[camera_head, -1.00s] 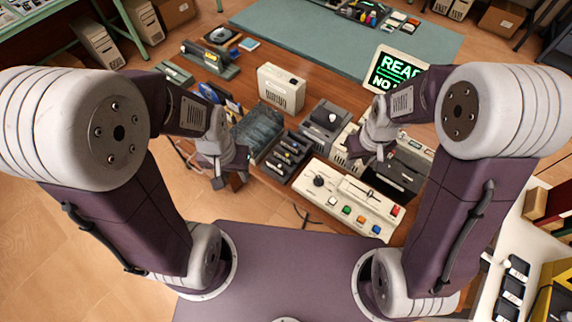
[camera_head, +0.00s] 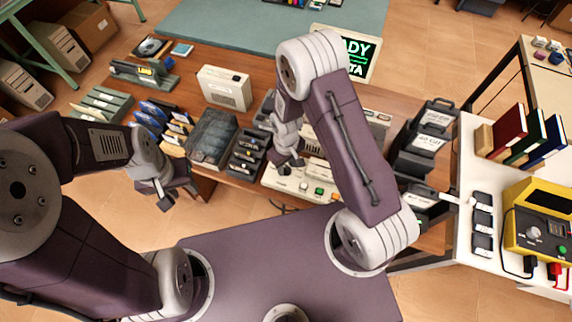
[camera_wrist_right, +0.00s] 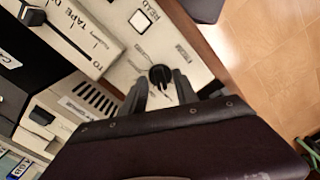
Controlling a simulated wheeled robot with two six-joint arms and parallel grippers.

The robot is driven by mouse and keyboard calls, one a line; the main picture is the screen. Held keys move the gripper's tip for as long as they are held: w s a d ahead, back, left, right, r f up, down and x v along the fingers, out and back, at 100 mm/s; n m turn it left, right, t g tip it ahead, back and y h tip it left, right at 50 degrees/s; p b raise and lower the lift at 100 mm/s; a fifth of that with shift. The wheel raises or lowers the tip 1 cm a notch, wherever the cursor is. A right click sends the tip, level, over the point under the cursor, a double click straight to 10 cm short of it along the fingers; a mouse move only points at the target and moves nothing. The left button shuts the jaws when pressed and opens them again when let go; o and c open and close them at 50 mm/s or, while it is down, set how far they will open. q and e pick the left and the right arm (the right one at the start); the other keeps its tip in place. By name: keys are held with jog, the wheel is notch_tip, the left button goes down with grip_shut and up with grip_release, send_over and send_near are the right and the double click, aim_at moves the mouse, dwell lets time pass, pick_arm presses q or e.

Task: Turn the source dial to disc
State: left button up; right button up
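A small black dial (camera_wrist_right: 160,76) sits on a cream control panel (camera_wrist_right: 205,70), with small labels around it too blurred to read. The panel (camera_head: 318,188) also shows in the head view, partly behind my right arm; the dial cannot be made out there. My right gripper (camera_wrist_right: 161,88) is open, with one finger on each side of the dial, close to it; I cannot tell whether they touch. In the head view the right gripper (camera_head: 287,160) is above the panel's left end. My left gripper (camera_head: 165,193) is off the desk's front edge; its opening is unclear.
A "TAPE" labelled unit (camera_wrist_right: 68,32) with a black lever stands beside the panel. A cassette rack (camera_head: 246,153), a cream speaker box (camera_head: 224,88) and a lit monitor (camera_head: 358,50) stand on the desk. A white side table (camera_head: 468,150) is at right.

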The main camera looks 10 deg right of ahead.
jog(key=shift+f, duration=0.15)
grip_shut()
jog(key=shift+n, duration=0.3)
jog(key=n, duration=0.3)
jog(key=shift+n, duration=2.1)
grip_release()
